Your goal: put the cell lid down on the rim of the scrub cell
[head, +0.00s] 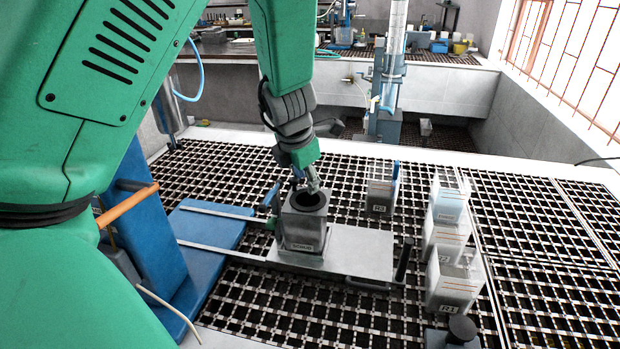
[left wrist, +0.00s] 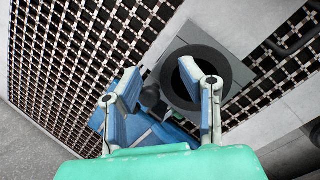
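The scrub cell (head: 304,232) is a grey square box with a label on its front, standing upright on a pale plate. Its top has a round dark opening inside a thick black ring (left wrist: 233,68). I cannot tell whether this ring is the cell lid or part of the cell; no separate lid is clear. My left gripper (head: 312,187) is just above the cell top, pointing down. In the left wrist view its two fingers (left wrist: 160,73) are apart with nothing held between them, and the right finger overlaps the opening. My right gripper is not in view.
The pale plate (head: 362,252) extends right of the cell, over a dark grating. A blue base (head: 210,240) lies left. Labelled containers (head: 381,190) and (head: 452,280) stand to the right. A dark round knob (head: 462,328) is at the front edge.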

